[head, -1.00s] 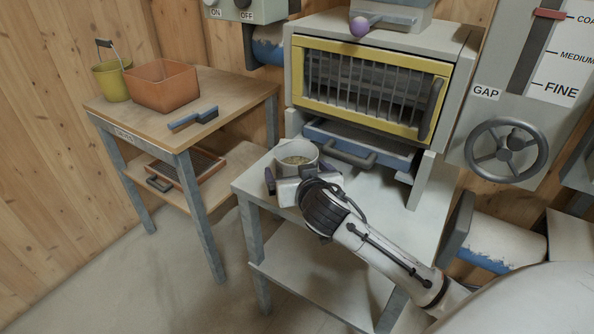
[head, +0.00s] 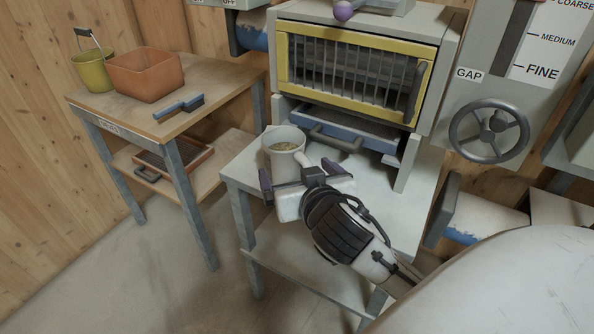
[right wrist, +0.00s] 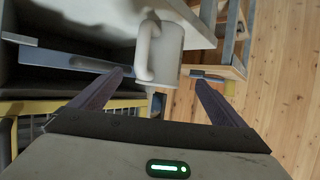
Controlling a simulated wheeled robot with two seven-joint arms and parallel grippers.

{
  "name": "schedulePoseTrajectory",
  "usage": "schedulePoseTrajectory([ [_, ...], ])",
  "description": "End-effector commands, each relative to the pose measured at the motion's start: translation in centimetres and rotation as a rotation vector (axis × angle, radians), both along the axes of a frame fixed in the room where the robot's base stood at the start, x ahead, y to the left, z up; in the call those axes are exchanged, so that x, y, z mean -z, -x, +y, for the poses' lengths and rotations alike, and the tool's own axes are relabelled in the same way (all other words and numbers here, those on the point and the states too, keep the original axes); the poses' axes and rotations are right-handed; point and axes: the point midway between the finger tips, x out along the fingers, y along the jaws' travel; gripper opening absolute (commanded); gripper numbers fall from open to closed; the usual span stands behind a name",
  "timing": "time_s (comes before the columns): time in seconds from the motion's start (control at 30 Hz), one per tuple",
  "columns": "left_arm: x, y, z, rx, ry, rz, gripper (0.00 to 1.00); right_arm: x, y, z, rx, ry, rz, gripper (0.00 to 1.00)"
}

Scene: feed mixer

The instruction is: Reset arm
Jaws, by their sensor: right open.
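My right gripper (head: 296,169) is open and empty beside the pale grey jug (head: 283,145), on its near side. The jug stands upright on the light table and holds a pale, grainy material. Its handle points toward the gripper. In the right wrist view the jug (right wrist: 168,52) shows beyond the two spread fingers (right wrist: 160,78), and they look clear of it. My left gripper is not in view.
The machine with a yellow barred door (head: 350,75) and blue drawer (head: 345,128) stands behind the jug. A handwheel (head: 489,131) is at right. A wooden table (head: 130,112) at left holds a yellow bucket (head: 92,70), orange bin (head: 146,74) and brush (head: 180,107).

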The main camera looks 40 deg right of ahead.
Motion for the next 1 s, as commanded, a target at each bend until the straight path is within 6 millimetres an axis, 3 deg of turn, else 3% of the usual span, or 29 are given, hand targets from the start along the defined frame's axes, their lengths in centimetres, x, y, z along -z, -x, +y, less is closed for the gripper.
schedulePoseTrajectory([
  [0.53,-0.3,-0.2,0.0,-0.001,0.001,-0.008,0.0,0.0,0.2,0.1,0.0,0.0,0.001,0.95],
  [0.63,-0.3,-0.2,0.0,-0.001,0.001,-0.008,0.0,0.8,0.6,0.3,-0.007,-0.002,0.032,0.95],
  [0.77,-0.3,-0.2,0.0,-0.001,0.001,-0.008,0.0,4.7,3.4,1.3,-0.052,-0.005,0.184,0.95],
  [0.9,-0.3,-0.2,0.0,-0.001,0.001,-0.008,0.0,10.4,8.8,3.5,-0.16,-0.015,0.438,0.95],
  [1.0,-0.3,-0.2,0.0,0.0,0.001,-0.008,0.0,13.3,12.6,5.1,-0.25,-0.026,0.588,0.95],
])
